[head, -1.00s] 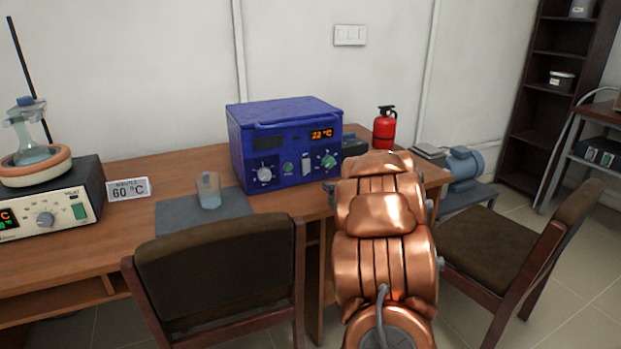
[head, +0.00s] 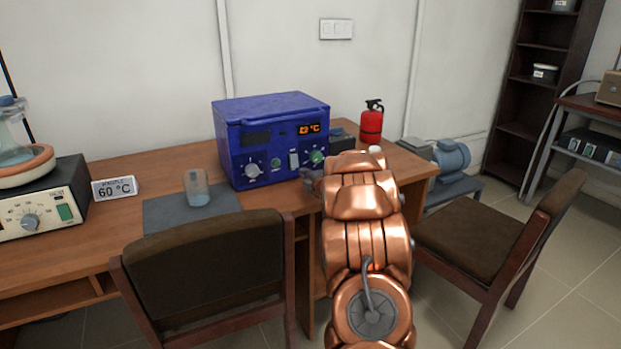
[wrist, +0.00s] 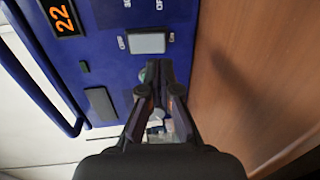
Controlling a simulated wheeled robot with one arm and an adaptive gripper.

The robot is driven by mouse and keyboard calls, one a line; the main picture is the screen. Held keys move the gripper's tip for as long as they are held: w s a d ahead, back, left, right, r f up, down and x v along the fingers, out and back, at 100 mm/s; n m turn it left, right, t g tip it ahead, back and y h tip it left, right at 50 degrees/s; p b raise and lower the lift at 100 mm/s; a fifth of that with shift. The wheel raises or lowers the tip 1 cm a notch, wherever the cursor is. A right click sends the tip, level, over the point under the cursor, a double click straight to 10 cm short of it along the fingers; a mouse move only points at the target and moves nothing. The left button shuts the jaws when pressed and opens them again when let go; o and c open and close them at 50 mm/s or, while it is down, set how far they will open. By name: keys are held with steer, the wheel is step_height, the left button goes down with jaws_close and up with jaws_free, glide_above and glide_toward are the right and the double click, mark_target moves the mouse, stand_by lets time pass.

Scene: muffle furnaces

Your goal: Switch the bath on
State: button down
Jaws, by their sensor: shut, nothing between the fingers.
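The bath appears to be the blue box (head: 240,115) with a lit orange display (head: 309,129); the wrist view shows "22" on that display (wrist: 62,15). In the wrist view the rocker switch (wrist: 148,43) lies just beyond my fingertips. My gripper (head: 308,178) is shut and empty, close to the panel; its fingers (wrist: 152,85) partly cover the green button. I cannot tell whether they touch the panel or which way the rocker is tipped.
A glass beaker (head: 196,188) stands on a grey mat (head: 165,215), left of the box. A "60 °C" sign (head: 115,188) and a cream-fronted heater (head: 40,212) with a flask stand further left. A red extinguisher (head: 371,124) is behind right. Chairs (head: 205,270) (head: 475,240) flank my arm.

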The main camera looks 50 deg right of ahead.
mark_target(295, 167)
steer(key=shift+x, duration=2.75)
steer(key=shift+f, duration=0.15)
